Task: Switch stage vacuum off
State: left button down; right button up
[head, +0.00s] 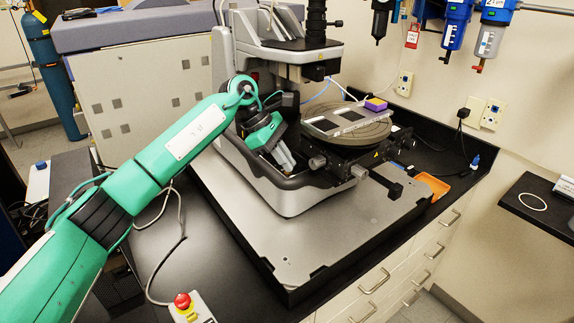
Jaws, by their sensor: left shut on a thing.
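The stylus profiler (280,192) stands on a grey plate on the black bench, with its round stage (350,130) to the right of my gripper. My left gripper (287,163) reaches into the profiler's base, left of the stage, fingers pointing down and to the right. It is shut on a small part there, apparently the stage vacuum switch. The fingers hide that part, so its on or off position cannot be told. My right gripper is not in view.
An orange tray (431,186) lies at the bench's right. A red emergency-stop button (183,301) is at the front, its grey cable on the bench. The grey plate's front (300,240) is clear.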

pick_arm(q)
jog(key=g+h+b, duration=0.1)
jog(key=w+g+b, duration=0.1)
jog(key=n+g+h+b, duration=0.1)
jog(key=shift+w+a+f+h, duration=0.15)
jog(key=shift+a+f+h, duration=0.15)
jog(key=shift+a, duration=0.1)
jog(key=shift+w+a+f+n+g+h+b, duration=0.1)
jog(key=shift+w+a+n+g+h+b, duration=0.05)
jog(key=shift+g+h+b, duration=0.4)
jog(key=shift+w+a+n+g+h+b, duration=0.1)
jog(key=shift+w+n+g+h+b, duration=0.05)
jog(key=shift+g+h+b, duration=0.35)
jog(key=c, duration=1.5)
grip_release()
jog(key=shift+c, duration=0.2)
